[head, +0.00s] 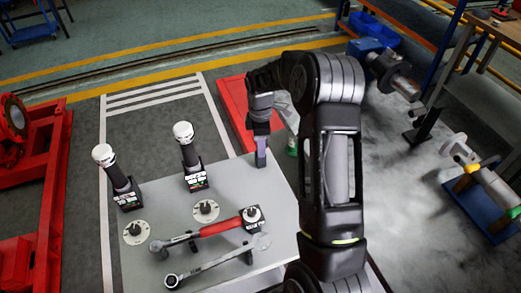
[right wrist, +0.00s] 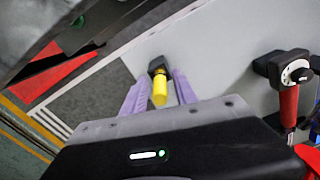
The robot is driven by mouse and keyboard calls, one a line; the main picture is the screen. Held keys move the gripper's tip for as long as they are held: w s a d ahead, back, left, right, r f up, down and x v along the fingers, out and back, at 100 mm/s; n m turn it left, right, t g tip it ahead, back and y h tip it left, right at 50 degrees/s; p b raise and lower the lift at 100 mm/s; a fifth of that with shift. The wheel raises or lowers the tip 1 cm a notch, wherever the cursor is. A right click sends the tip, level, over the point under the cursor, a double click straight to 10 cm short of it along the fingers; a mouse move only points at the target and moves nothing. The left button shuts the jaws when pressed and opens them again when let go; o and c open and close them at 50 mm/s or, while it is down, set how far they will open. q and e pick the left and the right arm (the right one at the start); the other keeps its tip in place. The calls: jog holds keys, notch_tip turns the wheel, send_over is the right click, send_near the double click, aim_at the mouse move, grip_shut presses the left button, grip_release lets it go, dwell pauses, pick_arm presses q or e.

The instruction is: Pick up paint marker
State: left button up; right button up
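In the right wrist view, the paint marker seems to be the yellow cylinder (right wrist: 159,90) with a dark end or holder (right wrist: 156,65) beyond it. My right gripper (right wrist: 162,80) has its two purple fingers apart, one on each side of the yellow body, with narrow gaps showing. In the head view, my right gripper (head: 262,155) points down at the far right part of the grey table (head: 165,205). The marker cannot be made out there, hidden by the gripper and arm. My left gripper is not in view.
Two dark tools with white tops (head: 117,178) (head: 190,158) stand on the table. A red-handled wrench (head: 222,226), a plain wrench (head: 215,262) and two round discs (head: 136,232) (head: 206,210) lie nearer. A green bottle (head: 292,146) shows beside my right arm.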

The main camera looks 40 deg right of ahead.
grip_shut()
dwell(0.4)
notch_tip(320, 180, up, 10)
jog(key=shift+f+b, duration=0.15)
jog(key=shift+b, duration=0.95)
jog(key=shift+r, duration=0.2)
jog(key=shift+c, duration=2.2)
grip_release()
grip_shut()
